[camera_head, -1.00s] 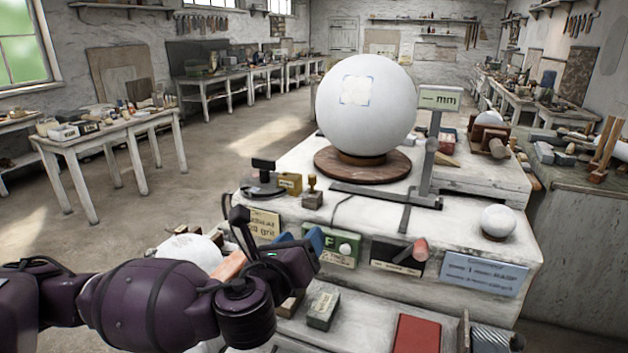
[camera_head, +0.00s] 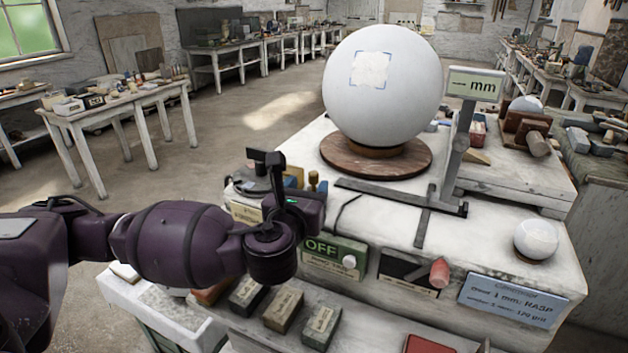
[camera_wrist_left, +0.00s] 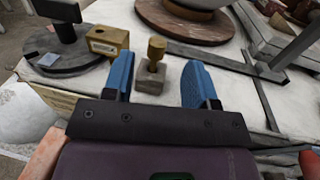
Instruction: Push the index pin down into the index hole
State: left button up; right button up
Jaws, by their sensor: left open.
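The brass-coloured index pin (camera_wrist_left: 156,50) with a round knob stands upright in a small grey block (camera_wrist_left: 151,82) on the pale bench top. In the head view its knob (camera_head: 313,180) shows just past my left gripper (camera_head: 290,184). In the left wrist view my left gripper (camera_wrist_left: 157,74) is open and empty. Its two blue fingers point toward the pin and appear on either side of it; I cannot tell how far short of it they stop. The index hole is not visible. My right gripper is not in view.
A big white sphere (camera_head: 382,85) rests on a round wooden turntable (camera_head: 342,160). A grey gauge stand (camera_head: 455,150) with an "mm" display is right of it. A small brass-coloured block (camera_wrist_left: 107,40) and a dark round stand (camera_wrist_left: 70,58) are left of the pin.

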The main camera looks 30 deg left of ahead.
aim_at(312, 177)
pick_arm(q)
jog(key=shift+p+x, duration=0.5)
jog(key=shift+x, duration=2.4)
jog(key=shift+s+a, duration=0.1)
grip_shut()
